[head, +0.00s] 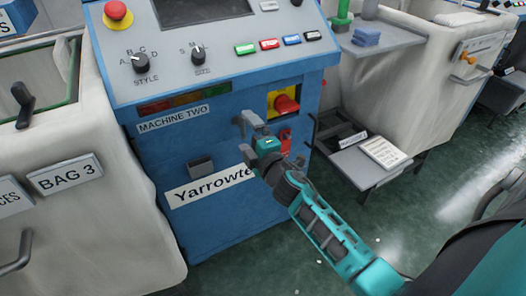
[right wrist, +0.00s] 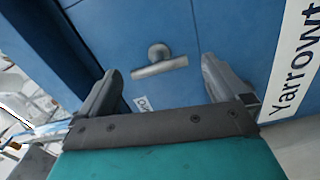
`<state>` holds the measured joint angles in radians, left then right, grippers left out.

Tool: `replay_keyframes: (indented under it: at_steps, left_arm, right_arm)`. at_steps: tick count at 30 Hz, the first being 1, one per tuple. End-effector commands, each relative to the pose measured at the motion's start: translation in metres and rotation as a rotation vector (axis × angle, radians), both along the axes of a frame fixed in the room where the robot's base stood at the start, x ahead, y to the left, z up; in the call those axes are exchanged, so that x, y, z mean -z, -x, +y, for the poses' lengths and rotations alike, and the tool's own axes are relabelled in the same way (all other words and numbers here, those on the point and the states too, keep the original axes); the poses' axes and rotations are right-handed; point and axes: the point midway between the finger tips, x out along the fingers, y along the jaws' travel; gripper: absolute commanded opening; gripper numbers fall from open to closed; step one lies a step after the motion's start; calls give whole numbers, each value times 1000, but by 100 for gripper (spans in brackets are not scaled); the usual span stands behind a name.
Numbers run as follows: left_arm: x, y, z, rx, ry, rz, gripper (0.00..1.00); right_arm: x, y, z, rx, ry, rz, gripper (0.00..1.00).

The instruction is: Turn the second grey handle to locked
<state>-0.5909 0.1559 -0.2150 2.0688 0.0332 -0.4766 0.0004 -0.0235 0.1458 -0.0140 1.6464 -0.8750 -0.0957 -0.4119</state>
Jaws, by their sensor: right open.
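A grey T-shaped handle (right wrist: 158,62) sits on the blue front panel of the machine in the right wrist view. Its bar lies nearly level there, tilted slightly up to the right. A small white label beside it is only partly readable. My right gripper (right wrist: 162,72) is open, with its fingers on either side of the handle and apart from it. In the head view my right gripper (head: 252,133) is in front of the machine's blue front and seems to hide this handle. I cannot tell its locked side. My left gripper is not in view.
Machine two (head: 225,130) carries a red knob on a yellow plate (head: 285,103), close right of my gripper. A dark grey box-like piece (head: 201,165) is on its front. A white bag bin (head: 85,215) stands left. A low grey shelf (head: 362,168) juts out right.

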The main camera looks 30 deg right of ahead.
Motion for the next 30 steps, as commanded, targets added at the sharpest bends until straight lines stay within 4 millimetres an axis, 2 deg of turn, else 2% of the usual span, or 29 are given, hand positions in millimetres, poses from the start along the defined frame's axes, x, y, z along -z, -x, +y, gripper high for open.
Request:
replay_keyframes:
  at_steps: [1, 9, 15, 21, 30]
  left_arm:
    - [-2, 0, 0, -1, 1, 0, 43]
    - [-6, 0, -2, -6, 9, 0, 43]
    - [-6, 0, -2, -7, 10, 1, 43]
    - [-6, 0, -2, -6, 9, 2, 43]
    - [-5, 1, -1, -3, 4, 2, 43]
  right_arm:
    - [1, 11, 1, 1, -1, 3, 100]
    - [1, 64, 4, 0, -1, 3, 100]
    - [1, 91, 5, 0, -1, 2, 100]
    - [0, 102, 6, 0, 1, 1, 100]
    - [0, 102, 6, -1, 1, 1, 100]
